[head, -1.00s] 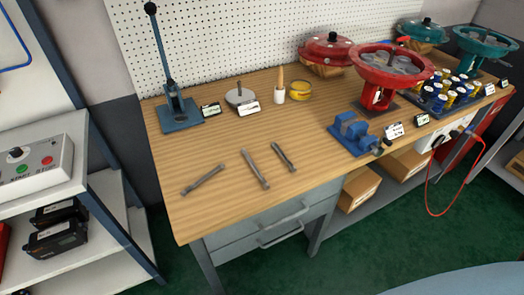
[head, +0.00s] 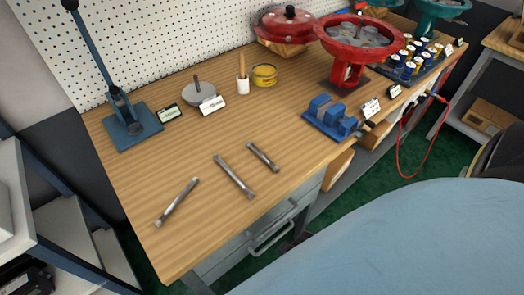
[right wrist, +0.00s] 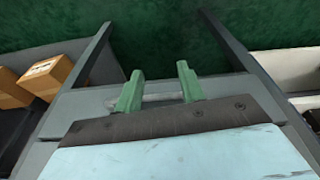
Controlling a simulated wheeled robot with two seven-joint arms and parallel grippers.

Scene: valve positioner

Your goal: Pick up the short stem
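Three grey metal stems lie apart on the wooden bench top (head: 200,150). The right stem (head: 263,157) looks the shortest. The middle stem (head: 234,177) looks longer, and the left stem (head: 177,203) lies slanted the other way, nearer the bench's front left corner. No gripper touches any of them in the head view. My right gripper (right wrist: 159,88) shows in the right wrist view with its two green fingers apart and nothing held between them. It points at the grey drawer front and the floor, and no stem shows there. My left gripper is in neither view.
Behind the stems stand a blue lever press (head: 132,125), a grey disc with a pin (head: 199,94), a brush (head: 242,80) and a yellow tin (head: 264,75). A blue vise (head: 332,118) and a red valve actuator (head: 350,70) stand to the right. Bench around the stems is clear.

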